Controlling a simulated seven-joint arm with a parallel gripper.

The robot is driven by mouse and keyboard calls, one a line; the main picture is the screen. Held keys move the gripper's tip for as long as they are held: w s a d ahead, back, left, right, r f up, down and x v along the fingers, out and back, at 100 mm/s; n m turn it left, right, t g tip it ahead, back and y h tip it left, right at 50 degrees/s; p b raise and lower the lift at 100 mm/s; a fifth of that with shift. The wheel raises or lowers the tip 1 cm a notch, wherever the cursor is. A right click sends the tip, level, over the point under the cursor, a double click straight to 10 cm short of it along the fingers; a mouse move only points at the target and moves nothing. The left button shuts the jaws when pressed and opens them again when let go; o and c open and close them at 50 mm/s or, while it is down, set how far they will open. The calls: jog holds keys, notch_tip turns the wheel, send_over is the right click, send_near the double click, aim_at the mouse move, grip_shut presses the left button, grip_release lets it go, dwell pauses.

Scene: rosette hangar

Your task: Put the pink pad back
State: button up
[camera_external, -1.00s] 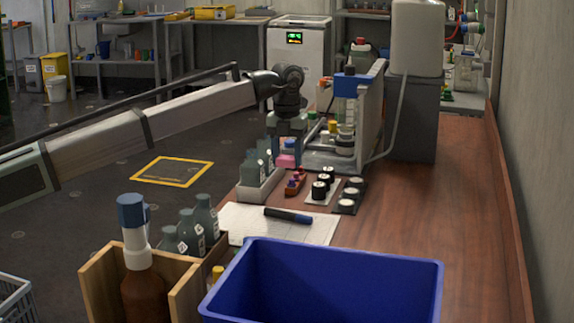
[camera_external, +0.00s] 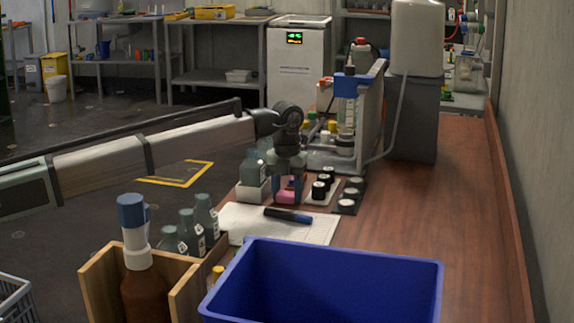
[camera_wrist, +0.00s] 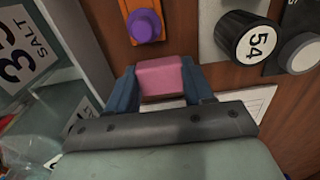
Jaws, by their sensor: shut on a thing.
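The pink pad (camera_wrist: 163,77) is a small pink block between the two blue fingers of my gripper (camera_wrist: 162,88) in the wrist view. My gripper is shut on it. In the external view my gripper (camera_external: 287,190) points down over the table, with the pink pad (camera_external: 287,196) low at its fingertips, close above the tabletop or touching it; I cannot tell which. Just beyond the pad in the wrist view is an orange-red holder with a purple knob (camera_wrist: 145,26). The gripper hides most of this holder in the external view.
Labelled grey bottles (camera_external: 252,172) in a white rack stand left of my gripper. Black round pieces (camera_external: 320,188) sit to its right. A paper with a dark marker (camera_external: 288,215) lies in front, then a blue bin (camera_external: 325,285). The table's right side is clear.

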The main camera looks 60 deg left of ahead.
aim_at(287, 192)
jog(key=shift+f, duration=0.1)
jog(key=o, duration=0.9)
notch_tip(287, 192, up, 12)
dwell(0.3)
